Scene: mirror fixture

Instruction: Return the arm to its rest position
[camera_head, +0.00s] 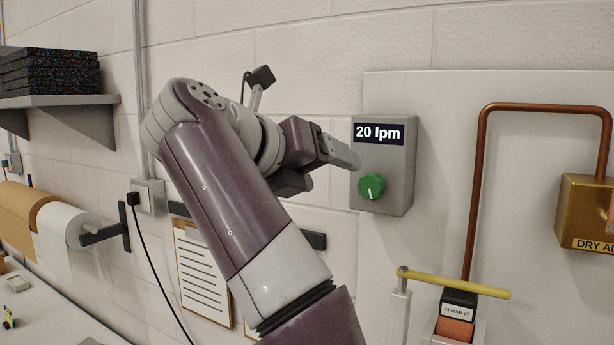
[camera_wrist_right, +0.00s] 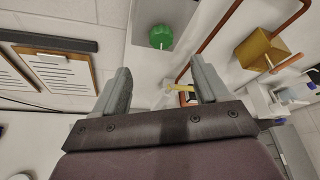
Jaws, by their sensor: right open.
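My right arm (camera_head: 215,180) reaches up across the middle of the head view. Its gripper (camera_head: 345,155) is beside the grey control box (camera_head: 398,195) on the wall, near the green knob (camera_head: 371,186). The box's display (camera_head: 379,132) reads "20 lpm". In the right wrist view my right gripper (camera_wrist_right: 160,88) shows two grey fingers spread apart with nothing between them. The green knob (camera_wrist_right: 161,37) shows beyond the fingers, apart from them. My left gripper is not in view.
A copper pipe (camera_head: 477,190) runs to a brass block (camera_head: 585,215) at the right. A yellow lever (camera_head: 455,284) sticks out below the box. A shelf (camera_head: 60,101) with dark slabs, paper rolls (camera_head: 70,224) and a clipboard (camera_head: 203,275) are at the left.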

